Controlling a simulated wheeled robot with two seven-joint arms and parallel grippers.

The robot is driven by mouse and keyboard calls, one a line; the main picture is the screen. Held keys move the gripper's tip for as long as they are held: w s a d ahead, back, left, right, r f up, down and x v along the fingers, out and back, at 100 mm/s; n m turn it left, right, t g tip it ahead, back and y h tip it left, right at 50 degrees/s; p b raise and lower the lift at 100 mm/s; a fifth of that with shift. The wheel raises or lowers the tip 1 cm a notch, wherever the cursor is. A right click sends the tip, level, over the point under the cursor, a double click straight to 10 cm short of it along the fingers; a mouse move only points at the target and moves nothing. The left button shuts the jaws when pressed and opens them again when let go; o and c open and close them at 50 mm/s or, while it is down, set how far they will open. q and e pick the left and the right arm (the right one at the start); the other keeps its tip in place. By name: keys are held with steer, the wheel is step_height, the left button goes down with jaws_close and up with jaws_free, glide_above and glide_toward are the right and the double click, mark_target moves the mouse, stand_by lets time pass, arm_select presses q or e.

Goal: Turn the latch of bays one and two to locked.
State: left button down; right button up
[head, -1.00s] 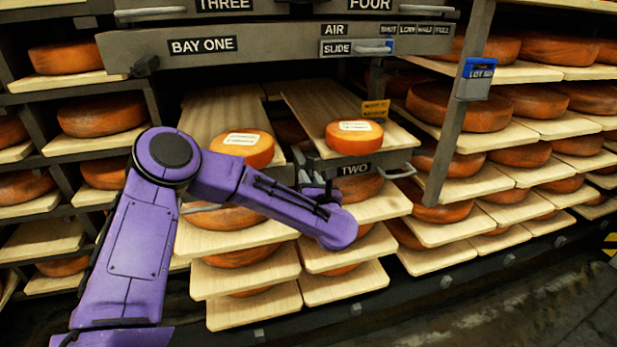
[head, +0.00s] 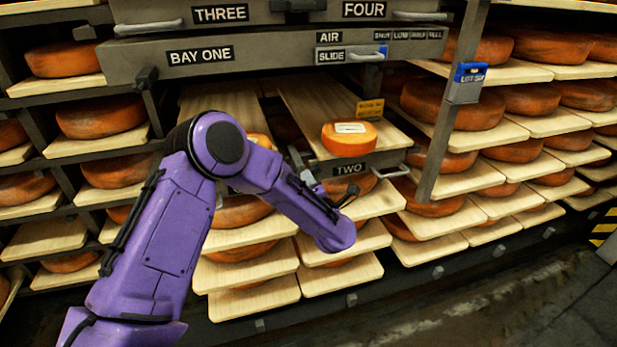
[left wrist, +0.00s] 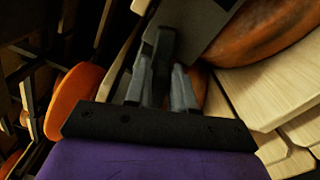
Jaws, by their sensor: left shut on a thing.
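Bay two's grey front (head: 372,165), labelled TWO, is pulled out low in the middle of the head view. A dark latch (head: 297,160) is at its left end. My left gripper (head: 312,181) is at this latch, partly hidden behind my purple forearm. In the left wrist view its fingers (left wrist: 160,85) are shut on the dark latch handle (left wrist: 163,48), beside the grey panel (left wrist: 190,25). Bay one's grey front (head: 270,55) is higher up, with a dark latch (head: 146,77) at its left end, apart from my gripper. My right gripper is out of view.
A cheese wheel (head: 349,139) sits on bay two's board, near a yellow tag (head: 370,108). Another wheel (head: 262,141) is mostly behind my arm. Bays three and four (head: 290,12) are above. A post with a blue-topped box (head: 466,83) stands right. Floor is clear at lower right.

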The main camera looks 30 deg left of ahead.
arm_select(q)
steer(key=shift+f+m+p, duration=0.15)
steer(key=shift+m+p, duration=0.25)
steer(key=shift+m, duration=0.6)
steer(key=shift+f+m+p, duration=0.1)
steer(key=shift+m+p, duration=0.3)
steer(key=shift+m, duration=0.6)
steer(key=shift+f, duration=0.1)
steer(key=c, duration=1)
jaws_free()
steer(key=shift+c, duration=0.2)
steer(key=v, duration=1)
steer(key=shift+s+d, duration=0.2)
